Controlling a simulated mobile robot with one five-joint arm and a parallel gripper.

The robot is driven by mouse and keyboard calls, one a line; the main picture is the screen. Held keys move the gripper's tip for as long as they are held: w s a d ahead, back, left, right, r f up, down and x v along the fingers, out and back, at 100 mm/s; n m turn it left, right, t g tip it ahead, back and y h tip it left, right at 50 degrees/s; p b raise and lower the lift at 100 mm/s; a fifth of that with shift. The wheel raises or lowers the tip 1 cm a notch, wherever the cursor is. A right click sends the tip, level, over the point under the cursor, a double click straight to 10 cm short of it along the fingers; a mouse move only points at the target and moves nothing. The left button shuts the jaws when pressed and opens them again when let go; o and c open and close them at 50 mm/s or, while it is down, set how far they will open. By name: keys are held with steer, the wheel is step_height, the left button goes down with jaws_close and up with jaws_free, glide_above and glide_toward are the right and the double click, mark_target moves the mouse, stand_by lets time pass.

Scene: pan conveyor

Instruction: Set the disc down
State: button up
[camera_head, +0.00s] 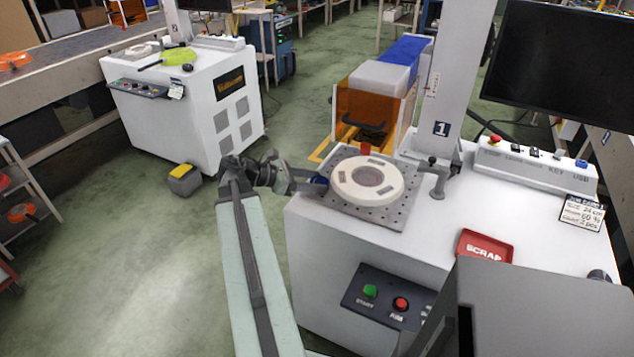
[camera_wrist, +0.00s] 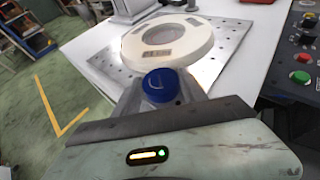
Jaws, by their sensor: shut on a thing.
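A small round blue disc (camera_wrist: 160,85) with a dark line on its top sits between the fingers of my gripper (camera_wrist: 160,96) in the wrist view. My gripper is shut on it. In the head view the blue disc (camera_head: 319,180) shows small at the tip of my gripper (camera_head: 314,183), at the left edge of a grey perforated plate (camera_head: 385,213). A thick white ring (camera_head: 345,190) with dark labels lies on the plate, just beyond the disc. I cannot tell whether the disc touches the plate or the ring.
The plate sits on a white workstation (camera_head: 340,228) with a column (camera_head: 455,80) behind it. A red scrap tray (camera_head: 485,246) is to the right.

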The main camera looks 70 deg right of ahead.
steer(key=shift+s+r, duration=0.15)
steer(key=shift+f, duration=0.2)
steer(key=o, duration=1.5)
steer(key=shift+r+p, duration=0.3)
steer(key=shift+r, duration=0.05)
steer(key=shift+p+v, duration=2.15)
steer(key=shift+v, duration=3.8)
steer(key=shift+f, duration=0.1)
